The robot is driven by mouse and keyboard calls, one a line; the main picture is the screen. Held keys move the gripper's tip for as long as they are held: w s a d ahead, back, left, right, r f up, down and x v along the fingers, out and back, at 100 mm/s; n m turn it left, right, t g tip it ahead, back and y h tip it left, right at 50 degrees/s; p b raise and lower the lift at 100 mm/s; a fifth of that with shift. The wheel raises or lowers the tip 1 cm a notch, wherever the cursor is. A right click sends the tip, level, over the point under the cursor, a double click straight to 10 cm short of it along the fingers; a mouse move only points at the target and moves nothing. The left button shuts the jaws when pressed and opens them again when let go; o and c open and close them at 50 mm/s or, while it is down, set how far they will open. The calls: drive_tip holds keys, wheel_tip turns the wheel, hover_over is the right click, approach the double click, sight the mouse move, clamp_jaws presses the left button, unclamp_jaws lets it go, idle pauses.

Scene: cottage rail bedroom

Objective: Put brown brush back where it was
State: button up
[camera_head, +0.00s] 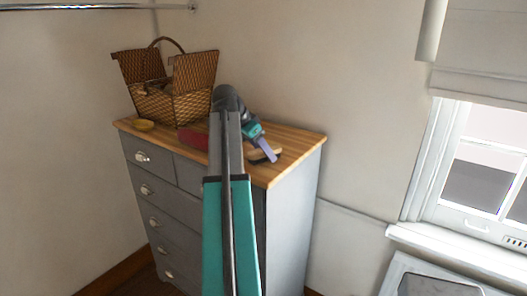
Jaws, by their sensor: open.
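A brown brush (258,157) appears to lie on the wooden top of a grey chest of drawers (297,144), towards its right end. It is small in the picture and partly hidden by my gripper. My gripper (267,150) is open at the end of my arm, right over or beside the brush. I cannot tell whether its fingers touch the brush.
An open wicker basket (172,103) stands at the back left of the top. A red item (192,139) lies mid-top, partly behind my arm. A window (485,165) is at the right.

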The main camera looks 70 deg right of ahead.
drive_tip(key=shift+r, duration=0.2)
drive_tip(key=b+v, duration=0.3)
drive_tip(key=v, duration=0.9)
drive_tip(key=shift+s+f, duration=0.1)
drive_tip(key=shift+s, duration=0.1)
idle(0.8)
